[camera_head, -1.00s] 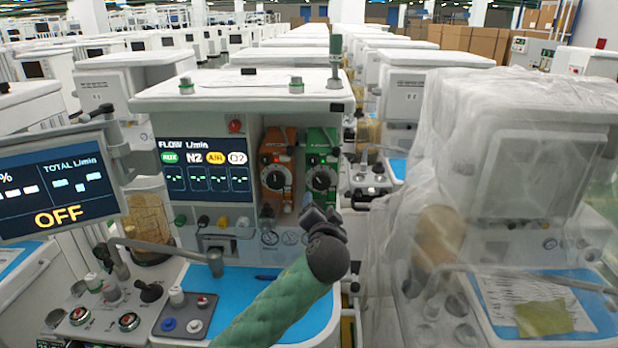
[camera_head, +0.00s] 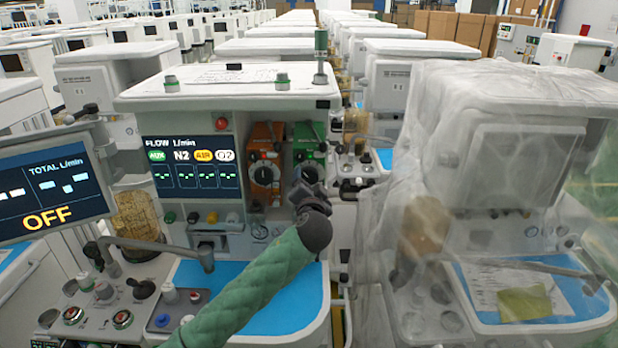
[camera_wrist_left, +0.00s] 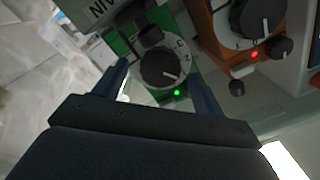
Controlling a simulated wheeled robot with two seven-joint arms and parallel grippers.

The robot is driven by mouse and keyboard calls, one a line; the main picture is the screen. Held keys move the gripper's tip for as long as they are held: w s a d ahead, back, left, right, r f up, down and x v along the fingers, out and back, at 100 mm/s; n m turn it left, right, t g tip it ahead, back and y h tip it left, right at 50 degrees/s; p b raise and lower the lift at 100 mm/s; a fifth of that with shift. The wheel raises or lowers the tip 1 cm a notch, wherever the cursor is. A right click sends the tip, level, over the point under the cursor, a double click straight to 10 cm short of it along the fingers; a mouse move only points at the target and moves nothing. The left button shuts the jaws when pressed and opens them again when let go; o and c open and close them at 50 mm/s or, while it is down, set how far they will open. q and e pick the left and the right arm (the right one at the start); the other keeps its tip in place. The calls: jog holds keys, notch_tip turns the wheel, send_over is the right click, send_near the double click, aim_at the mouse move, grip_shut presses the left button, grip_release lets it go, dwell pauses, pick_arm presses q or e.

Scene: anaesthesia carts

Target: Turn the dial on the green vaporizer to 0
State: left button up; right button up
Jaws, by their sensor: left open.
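The green vaporizer (camera_head: 307,141) stands at the right of the cart's front, beside the orange one. In the left wrist view its black dial (camera_wrist_left: 161,67) shows a white line and the numerals 2 and 3, with a lit green lamp below. My left gripper (camera_head: 303,182) is in front of the dial and hides part of it in the head view. In the left wrist view my left gripper (camera_wrist_left: 160,84) is open, one finger on each side of the dial. I cannot tell whether the fingers touch it. My right gripper is not in view.
The orange vaporizer (camera_head: 264,158) with its own dial is close on the left in the head view. A blue work surface (camera_head: 283,305) lies below my arm. A plastic-draped machine (camera_head: 520,160) stands at the right. An OFF screen (camera_head: 52,190) is at the left.

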pick_arm(q)
jog(key=shift+w, duration=0.65)
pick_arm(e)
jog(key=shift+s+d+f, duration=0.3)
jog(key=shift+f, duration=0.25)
pick_arm(q)
jog(key=c, duration=1)
jog(key=shift+o, duration=0.2)
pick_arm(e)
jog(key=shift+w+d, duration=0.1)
